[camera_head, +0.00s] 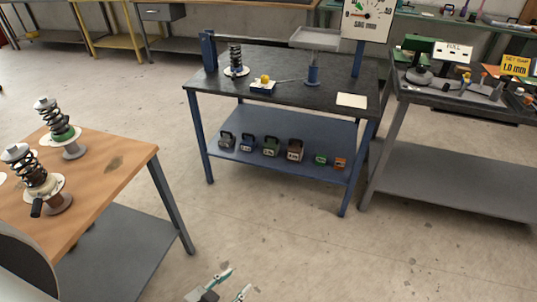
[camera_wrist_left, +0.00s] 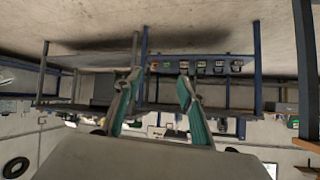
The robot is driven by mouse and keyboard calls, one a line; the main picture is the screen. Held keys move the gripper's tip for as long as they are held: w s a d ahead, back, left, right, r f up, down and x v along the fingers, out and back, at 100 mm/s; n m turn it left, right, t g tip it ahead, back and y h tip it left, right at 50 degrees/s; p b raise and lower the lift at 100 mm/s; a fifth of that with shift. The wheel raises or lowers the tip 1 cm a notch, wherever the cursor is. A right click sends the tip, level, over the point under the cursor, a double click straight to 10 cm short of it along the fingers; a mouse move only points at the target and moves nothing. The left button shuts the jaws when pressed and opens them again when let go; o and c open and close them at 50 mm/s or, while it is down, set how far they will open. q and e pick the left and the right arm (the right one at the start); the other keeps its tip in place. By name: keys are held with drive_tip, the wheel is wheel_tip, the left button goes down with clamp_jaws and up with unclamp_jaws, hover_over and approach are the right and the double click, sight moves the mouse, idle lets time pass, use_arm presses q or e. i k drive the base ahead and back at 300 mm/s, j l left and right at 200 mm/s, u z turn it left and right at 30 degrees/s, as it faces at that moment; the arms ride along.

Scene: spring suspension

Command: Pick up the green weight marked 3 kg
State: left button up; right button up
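Two green weights stand in a row on the blue lower shelf (camera_head: 225,167) of the middle bench in the head view. The larger green weight (camera_head: 271,147) is between a blue and a brown one. The smaller green weight (camera_head: 320,159) is near the right end. Their markings are too small to read. Both also show in the upside-down left wrist view, the larger (camera_wrist_left: 202,66) and the smaller (camera_wrist_left: 167,65). My left gripper (camera_head: 239,279) is open and empty at the bottom of the head view, well short of the shelf. My right gripper is out of view.
Black (camera_head: 226,140), blue (camera_head: 247,143), brown (camera_head: 295,150) and orange (camera_head: 340,163) weights share the shelf. The dark benchtop (camera_head: 330,88) and blue legs frame it. A wooden table (camera_head: 120,165) with springs stands left. The floor before the shelf is clear.

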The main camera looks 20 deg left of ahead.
sight(271, 145)
drive_tip(key=i+j+z, duration=0.15)
drive_tip(key=i+j, duration=0.2)
drive_tip(key=i, duration=0.35)
drive_tip(key=i+j+z, duration=0.15)
drive_tip(key=i+j, duration=0.25)
drive_tip(key=i, duration=0.25)
drive_tip(key=i+j+z, duration=0.15)
drive_tip(key=i+j, duration=0.35)
drive_tip(key=i, duration=0.15)
